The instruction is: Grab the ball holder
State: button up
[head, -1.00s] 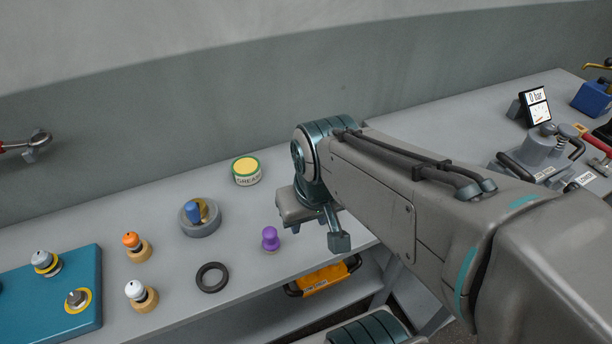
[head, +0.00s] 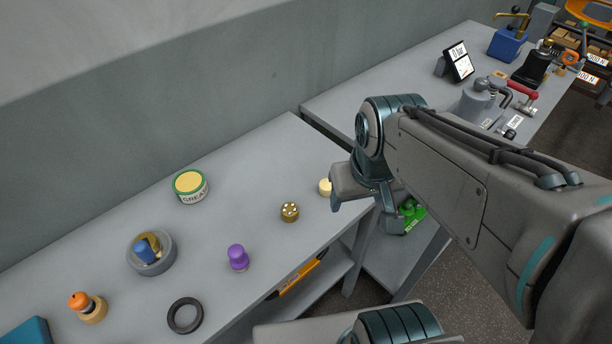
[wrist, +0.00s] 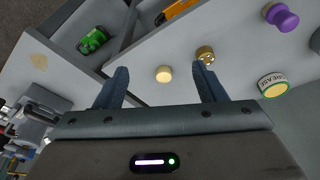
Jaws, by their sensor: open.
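A small round brass piece with several pale spots on top, which looks like the ball holder (head: 289,211), stands on the grey bench near its front edge. In the wrist view the ball holder (wrist: 206,54) shows close to the tip of the right finger. I cannot tell whether they touch. My gripper (head: 363,208) is to the right of it in the head view. In the wrist view my gripper (wrist: 160,72) is open, with nothing held between its fingers.
A purple knob (head: 238,257), a grease tin (head: 190,187), a grey round dish (head: 151,260) and a black ring (head: 185,316) stand left of the ball holder. An orange tool (head: 300,275) and a green item (head: 412,212) lie lower down. A second bench (head: 400,84) carries gauges.

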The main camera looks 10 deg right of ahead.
jog(key=w+a+f+n+g, duration=0.15)
jog(key=w+a+n, duration=0.5)
jog(key=n, duration=0.75)
jog(key=n+g+y, duration=0.1)
jog(key=n+g, duration=0.1)
jog(key=n, duration=1)
send_near(290, 209)
jog(key=f, duration=0.2)
jog(key=a+f, duration=0.1)
jog(key=f, duration=0.1)
jog(key=shift+w+f, duration=0.1)
jog(key=shift+w, duration=0.25)
jog(key=shift+s+f+p, duration=0.15)
jog(key=shift+s+f, duration=0.05)
jog(key=shift+f, duration=0.7)
jog(key=shift+s+f+p, duration=0.1)
jog(key=shift+s+f, duration=0.05)
jog(key=shift+f, duration=0.75)
jog(key=shift+s+f+p, duration=0.15)
jog(key=shift+s+f, duration=0.05)
jog(key=shift+f, duration=0.7)
jog(key=shift+c, duration=0.3)
jog(key=c, duration=1.1)
jog(key=shift+r, duration=0.1)
